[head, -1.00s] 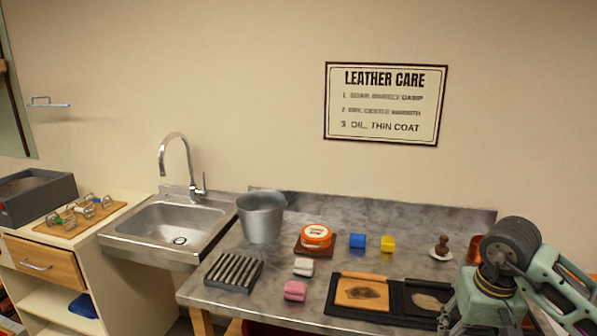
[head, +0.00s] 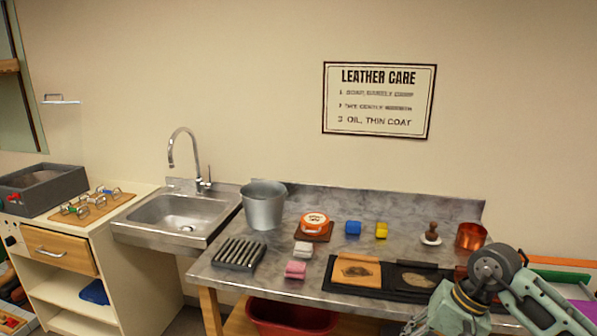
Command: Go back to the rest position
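My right arm (head: 488,268) comes in at the lower right, bent, in front of the counter's right end. Its lower part runs out of the bottom edge, so my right gripper is out of the picture. My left arm and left gripper are not in view.
A sink (head: 180,215) is left. A red tub (head: 290,318) is below.

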